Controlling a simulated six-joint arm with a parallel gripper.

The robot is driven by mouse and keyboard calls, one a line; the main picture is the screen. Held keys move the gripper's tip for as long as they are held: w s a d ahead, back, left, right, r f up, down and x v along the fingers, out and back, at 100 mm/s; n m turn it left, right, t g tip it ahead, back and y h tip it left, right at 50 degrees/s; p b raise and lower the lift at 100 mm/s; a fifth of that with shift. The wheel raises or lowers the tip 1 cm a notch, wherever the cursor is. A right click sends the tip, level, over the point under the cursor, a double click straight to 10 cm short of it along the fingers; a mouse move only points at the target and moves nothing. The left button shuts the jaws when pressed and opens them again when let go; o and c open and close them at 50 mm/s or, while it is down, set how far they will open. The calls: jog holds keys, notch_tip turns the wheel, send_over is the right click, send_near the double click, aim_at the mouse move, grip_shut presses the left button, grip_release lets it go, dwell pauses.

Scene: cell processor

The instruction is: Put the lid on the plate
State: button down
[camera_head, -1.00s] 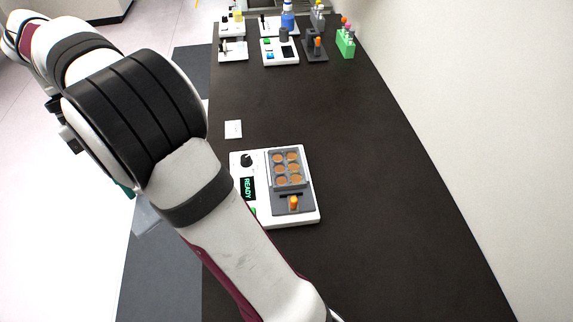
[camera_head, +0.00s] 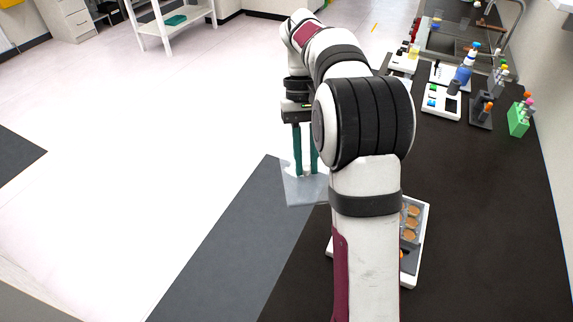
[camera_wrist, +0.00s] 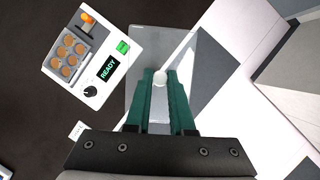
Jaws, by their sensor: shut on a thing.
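My gripper (camera_wrist: 160,78) has its green fingers shut on the small round knob of a clear, flat, square lid (camera_wrist: 146,45). In the head view my gripper (camera_head: 305,172) points down and the lid (camera_head: 298,192) hangs level below it, left of the white device. The plate (camera_wrist: 67,53) is grey with several round orange-brown wells and sits uncovered on the white device (camera_wrist: 117,47). In the wrist view the lid is right of the plate, apart from it. In the head view my arm hides much of the device and part of the plate (camera_head: 411,222).
The device has a READY display (camera_wrist: 107,69), a black knob (camera_wrist: 90,91), a green button (camera_wrist: 123,47) and an orange-topped part (camera_wrist: 87,18). A white card (camera_wrist: 77,130) lies on the dark bench. A green rack (camera_head: 519,120) and other devices stand at its far end.

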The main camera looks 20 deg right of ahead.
jog(key=s+d+f+m, duration=0.2)
jog(key=d+f, duration=0.2)
jog(key=d, duration=0.4)
jog(key=s+d+f+m+y, duration=0.1)
jog(key=s+d+f+m, duration=0.1)
jog(key=d, duration=0.7)
jog(key=s+d+f+m+t+y, duration=0.1)
jog(key=s+d+f+m, duration=0.1)
jog(key=s+d+f, duration=0.2)
jog(key=shift+d+f+m, duration=0.1)
jog(key=shift+d+f, duration=0.3)
jog(key=shift+d, duration=0.35)
jog(key=shift+d+f+m, duration=0.1)
jog(key=shift+d+f, duration=0.3)
jog(key=shift+d, duration=0.35)
jog(key=shift+d+f+m, duration=0.1)
jog(key=shift+d+f, duration=0.3)
jog(key=shift+d, duration=0.35)
jog(key=shift+a+f, duration=0.1)
jog(key=shift+f, duration=2)
jog(key=shift+f, duration=0.1)
jog(key=shift+f, duration=0.2)
jog(key=shift+f, duration=0.45)
